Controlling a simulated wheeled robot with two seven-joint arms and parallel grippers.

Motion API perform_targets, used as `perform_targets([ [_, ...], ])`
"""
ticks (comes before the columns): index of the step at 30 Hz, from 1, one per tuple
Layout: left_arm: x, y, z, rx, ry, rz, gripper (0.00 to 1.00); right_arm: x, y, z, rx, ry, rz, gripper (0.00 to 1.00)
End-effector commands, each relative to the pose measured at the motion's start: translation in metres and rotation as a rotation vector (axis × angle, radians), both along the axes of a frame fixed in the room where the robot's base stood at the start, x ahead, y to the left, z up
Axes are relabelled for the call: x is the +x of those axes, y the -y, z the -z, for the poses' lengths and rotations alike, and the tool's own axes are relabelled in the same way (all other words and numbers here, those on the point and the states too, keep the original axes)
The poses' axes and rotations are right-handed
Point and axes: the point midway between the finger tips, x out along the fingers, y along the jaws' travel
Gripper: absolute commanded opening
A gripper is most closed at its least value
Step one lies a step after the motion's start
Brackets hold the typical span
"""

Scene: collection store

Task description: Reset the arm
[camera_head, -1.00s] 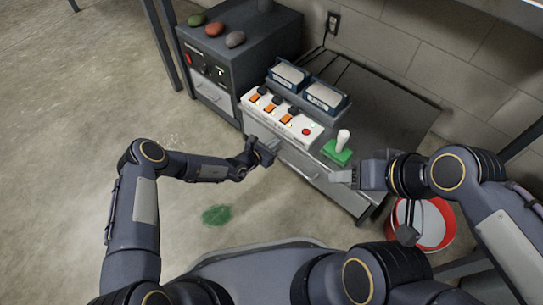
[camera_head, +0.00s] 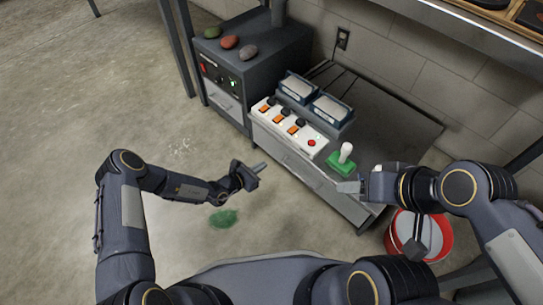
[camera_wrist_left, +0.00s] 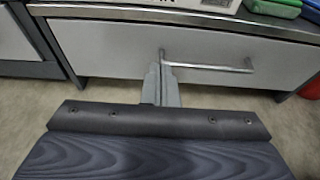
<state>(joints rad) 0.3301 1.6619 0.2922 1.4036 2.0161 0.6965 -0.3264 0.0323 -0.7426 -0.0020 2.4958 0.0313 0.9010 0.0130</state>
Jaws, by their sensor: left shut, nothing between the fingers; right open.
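My left gripper (camera_head: 257,168) is shut and empty, held in the air in front of the grey cabinet. In the left wrist view its closed fingers (camera_wrist_left: 161,84) point at the cabinet's drawer (camera_wrist_left: 120,50) and overlap the left end of the drawer handle (camera_wrist_left: 207,66). I cannot tell from this whether they touch it. In the head view the fingers look apart from the drawer front (camera_head: 312,176). My right gripper (camera_head: 350,187) is open, near the cabinet's right front corner, close to the green block with a white knob (camera_head: 345,157).
The cabinet top carries a white switch panel (camera_head: 290,127) and two blue trays (camera_head: 315,98). A dark box (camera_head: 245,66) with several stones stands at left. A red bucket (camera_head: 441,240) is below my right arm. A green patch (camera_head: 223,218) lies on the open floor.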

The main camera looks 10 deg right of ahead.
Motion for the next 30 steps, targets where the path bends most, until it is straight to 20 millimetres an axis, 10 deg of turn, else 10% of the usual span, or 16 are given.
perform_targets([
  [17, -0.012, -0.022, -0.016, 0.008, 0.024, 0.016, 0.00, 0.000, 0.000, -0.011, 0.000, -0.001, 0.000, 0.52],
  [24, 0.008, -0.050, -0.133, 0.123, 0.304, 0.228, 0.00, 0.000, 0.000, -0.011, 0.000, -0.001, 0.000, 0.52],
  [30, -0.019, -0.078, -0.250, 0.299, 0.583, 0.487, 0.00, 0.000, 0.000, -0.011, 0.000, -0.001, 0.000, 0.52],
])
